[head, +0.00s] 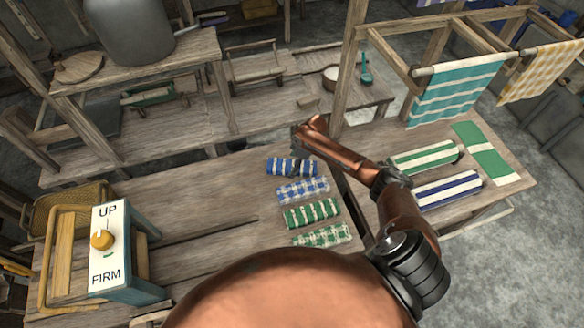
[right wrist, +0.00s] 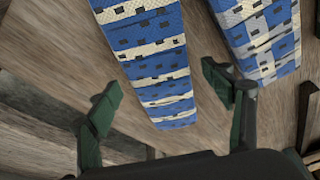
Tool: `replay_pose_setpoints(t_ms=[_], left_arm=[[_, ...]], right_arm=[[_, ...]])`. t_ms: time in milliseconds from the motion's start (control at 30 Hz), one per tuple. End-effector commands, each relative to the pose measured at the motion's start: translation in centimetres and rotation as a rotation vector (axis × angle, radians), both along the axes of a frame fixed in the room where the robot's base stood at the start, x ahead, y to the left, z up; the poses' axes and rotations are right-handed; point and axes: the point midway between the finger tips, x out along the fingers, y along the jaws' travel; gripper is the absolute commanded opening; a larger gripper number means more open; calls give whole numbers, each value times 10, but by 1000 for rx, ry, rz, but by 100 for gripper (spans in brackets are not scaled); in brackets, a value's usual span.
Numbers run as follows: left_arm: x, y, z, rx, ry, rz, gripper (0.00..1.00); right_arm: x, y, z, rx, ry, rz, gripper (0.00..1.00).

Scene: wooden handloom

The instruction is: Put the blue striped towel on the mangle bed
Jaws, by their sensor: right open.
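The blue striped towel (head: 280,166) is a folded blue and white bundle on the wooden table, at the far end of a row of folded towels. In the right wrist view the blue striped towel (right wrist: 150,62) lies with its near end between and beyond my fingers. My right gripper (head: 299,150) is over this towel and partly covers it; in the wrist view the gripper (right wrist: 160,92) is open, with fingers apart on either side. I see no grip on the cloth. I cannot tell which surface is the mangle bed. My left gripper is not in view.
A blue checked towel (head: 302,190) lies close beside it, then a green striped towel (head: 311,213) and a green checked towel (head: 321,236). Another blue striped bundle (head: 448,190) lies at right. A control box (head: 112,245) marked UP and FIRM stands at left.

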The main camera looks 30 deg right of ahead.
Motion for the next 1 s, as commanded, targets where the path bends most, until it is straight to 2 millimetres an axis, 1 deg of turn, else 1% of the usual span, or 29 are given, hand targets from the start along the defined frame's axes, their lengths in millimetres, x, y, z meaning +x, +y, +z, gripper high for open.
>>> replay_pose_setpoints(t_ms=[67, 800, 1000], left_arm=[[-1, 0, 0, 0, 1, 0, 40], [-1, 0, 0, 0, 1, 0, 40], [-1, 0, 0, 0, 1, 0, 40]], right_arm=[[0, 0, 0, 0, 0, 1, 73], [1, 1, 1, 1, -1, 1, 23], [1, 0, 2, 1, -1, 1, 22]])
